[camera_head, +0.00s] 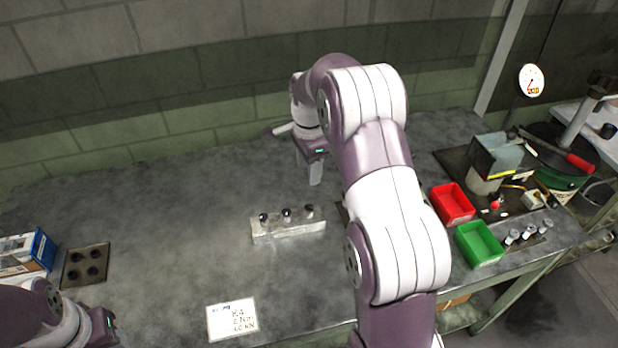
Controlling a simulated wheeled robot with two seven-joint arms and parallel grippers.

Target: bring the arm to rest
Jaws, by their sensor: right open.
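My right arm reaches from the bottom edge up over the middle of the bench. My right gripper (316,182) is at its far end, pointing down above the bench top (190,200), behind the metal block. It is open, and I see nothing between its fingers. The grey metal block (288,230) holds three dark-topped pieces in a row, just in front of the gripper and apart from it. My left gripper (108,328) is low at the bottom left corner. Its fingers are not clear enough to tell open from shut.
A red bin (452,204) and a green bin (479,243) stand right of my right arm, beside the machine (497,160). A dark plate with holes (86,265) and a blue-white box (28,254) are at left. A white card (231,319) lies in front.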

